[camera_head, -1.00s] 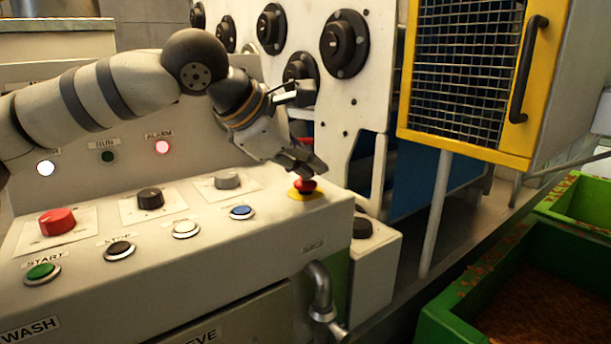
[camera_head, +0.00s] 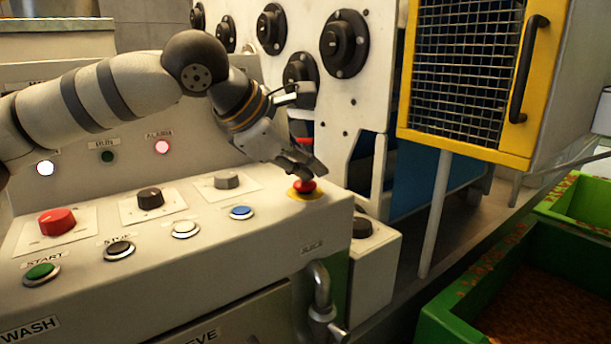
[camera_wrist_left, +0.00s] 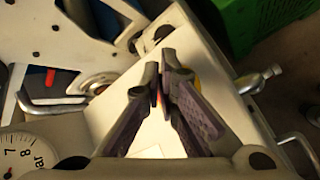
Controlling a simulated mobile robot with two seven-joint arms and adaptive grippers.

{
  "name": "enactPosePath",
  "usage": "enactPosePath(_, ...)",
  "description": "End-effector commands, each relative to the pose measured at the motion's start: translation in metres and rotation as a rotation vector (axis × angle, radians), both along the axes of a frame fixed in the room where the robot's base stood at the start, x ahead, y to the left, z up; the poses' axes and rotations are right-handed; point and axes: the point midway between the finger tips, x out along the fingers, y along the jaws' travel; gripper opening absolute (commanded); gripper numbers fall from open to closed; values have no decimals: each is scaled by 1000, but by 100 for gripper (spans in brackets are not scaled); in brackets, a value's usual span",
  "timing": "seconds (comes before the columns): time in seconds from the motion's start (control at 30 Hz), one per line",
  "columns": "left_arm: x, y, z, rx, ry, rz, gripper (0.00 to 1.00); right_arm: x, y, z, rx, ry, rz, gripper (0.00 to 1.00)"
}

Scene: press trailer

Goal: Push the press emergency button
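The red mushroom emergency button (camera_head: 304,185) sits on a yellow base (camera_head: 305,196) at the right end of the sloped control panel (camera_head: 270,235). My left gripper (camera_head: 308,170) points down at it from the upper left. Its fingertips are just above or touching the button's top; I cannot tell which. In the left wrist view the two fingers (camera_wrist_left: 160,72) are nearly together, with no object clearly held. A small red strip shows between them, and a bit of yellow shows beside the right finger. My right gripper is not in view.
The panel also holds a red knob (camera_head: 57,221), a black knob (camera_head: 150,198), a grey knob (camera_head: 227,180) and several push buttons. A white plate with black dials (camera_head: 345,43) stands behind. A yellow mesh guard (camera_head: 465,75) and green bins (camera_head: 440,320) are to the right.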

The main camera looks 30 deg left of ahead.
Motion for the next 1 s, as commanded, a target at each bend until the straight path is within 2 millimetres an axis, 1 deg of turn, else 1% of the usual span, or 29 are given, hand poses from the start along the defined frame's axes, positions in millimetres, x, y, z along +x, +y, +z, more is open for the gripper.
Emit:
enactPosePath(0.03,0,1,-12,4,30,3,0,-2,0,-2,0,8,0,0)
enactPosePath(0.27,0,1,-13,4,31,2,0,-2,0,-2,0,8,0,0)
enactPosePath(0.57,1,2,-25,3,33,2,0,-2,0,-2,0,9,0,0)
enactPosePath(0.8,1,2,-27,4,35,2,0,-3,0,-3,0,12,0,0)
enactPosePath(1.0,4,5,-24,3,35,3,0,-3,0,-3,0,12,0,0)
